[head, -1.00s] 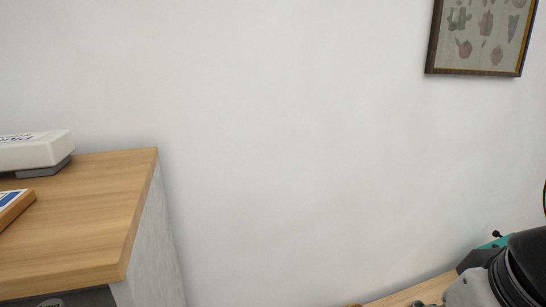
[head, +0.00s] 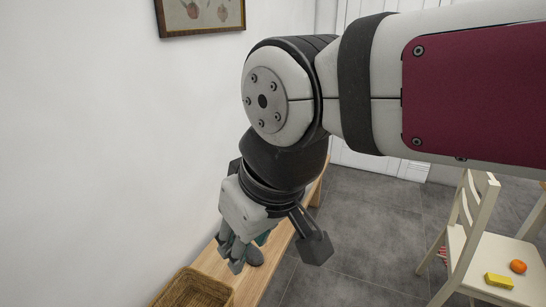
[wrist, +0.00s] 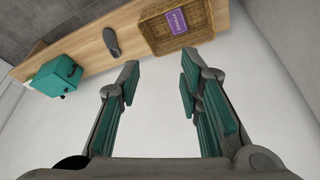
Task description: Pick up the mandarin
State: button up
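A small orange mandarin (head: 518,267) rests on the seat of a cream wooden chair (head: 483,247) at the lower right of the head view. My gripper (head: 232,256) hangs pointing down near the wall, over a wooden bench, well to the left of the mandarin. In the wrist view my gripper (wrist: 160,78) shows two teal-padded fingers spread wide apart with nothing between them. The mandarin does not show in the wrist view.
A yellow block (head: 499,281) lies beside the mandarin on the seat. The bench (wrist: 130,42) carries a wicker basket (wrist: 152,33) holding a purple item (wrist: 177,21), a grey shoe (wrist: 111,42) and a teal box (wrist: 57,76). Grey floor (head: 375,220) lies clear between bench and chair.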

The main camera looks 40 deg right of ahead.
aim_at(520, 267)
jog(key=z, duration=1.9)
jog(key=i+z, duration=0.2)
jog(key=z, duration=1)
jog(key=i+j, duration=0.1)
jog(key=i, duration=0.2)
jog(key=k+l+u, duration=0.1)
jog(key=l+u, duration=0.3)
jog(key=l, duration=0.65)
jog(key=i, duration=0.7)
